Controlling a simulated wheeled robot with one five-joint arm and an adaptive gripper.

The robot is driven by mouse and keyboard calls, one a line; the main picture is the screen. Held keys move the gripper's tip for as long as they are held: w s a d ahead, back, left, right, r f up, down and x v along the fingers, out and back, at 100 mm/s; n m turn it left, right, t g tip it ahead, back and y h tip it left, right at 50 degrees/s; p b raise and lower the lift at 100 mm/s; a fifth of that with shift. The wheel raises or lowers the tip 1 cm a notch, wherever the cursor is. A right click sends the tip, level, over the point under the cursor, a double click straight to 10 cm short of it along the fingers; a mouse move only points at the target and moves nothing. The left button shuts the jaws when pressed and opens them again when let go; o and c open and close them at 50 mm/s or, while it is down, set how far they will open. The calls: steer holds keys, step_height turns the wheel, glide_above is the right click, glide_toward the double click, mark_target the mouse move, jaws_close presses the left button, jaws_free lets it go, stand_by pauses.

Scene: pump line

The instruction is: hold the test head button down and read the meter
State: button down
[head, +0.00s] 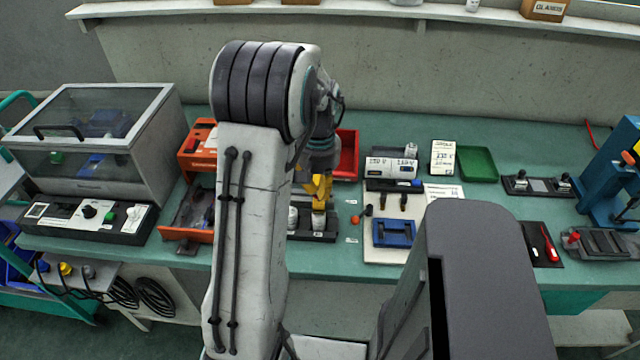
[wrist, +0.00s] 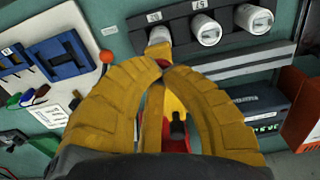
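My gripper (head: 318,188) has two ribbed yellow fingers, seen pointing down over the middle of the bench. In the wrist view the fingertips (wrist: 163,66) meet, with an open gap behind them. A red and yellow part with a black knob (wrist: 178,126) shows through the gap, partly hidden by the fingers. I cannot tell which part is the test head button. A black box with green lit digits (wrist: 264,116), meter-like, lies right; its reading is too small.
White cylinders (wrist: 206,29) stand in the rack beside the fingertips. A pale board with a blue holder (head: 393,232) is right of my gripper, with an orange ball-ended piece (head: 355,219) between. A red tray (head: 347,155) is behind.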

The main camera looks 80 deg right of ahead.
steer(key=shift+r+p, duration=2.5)
steer(key=shift+r, duration=0.85)
steer(key=w+a+f+m+y, duration=0.1)
steer(key=w+a+f+y, duration=0.1)
steer(key=a, duration=0.8)
steer(key=w+a+r+n+t, duration=0.1)
steer(key=w+a+r+n, duration=0.3)
steer(key=a, duration=0.6)
steer(key=w+a+r+n+t+h, duration=0.1)
steer(key=w+a+r+n, duration=0.3)
steer(key=w+a+n, duration=0.4)
steer(key=w+a+r+n+t+h, duration=0.1)
steer(key=w+a+r+n, duration=0.3)
steer(key=a, duration=0.8)
steer(key=shift+w+n+t, duration=0.6)
steer(key=shift+w+n, duration=0.5)
steer(key=shift+w, duration=0.4)
steer(key=shift+d, duration=0.15)
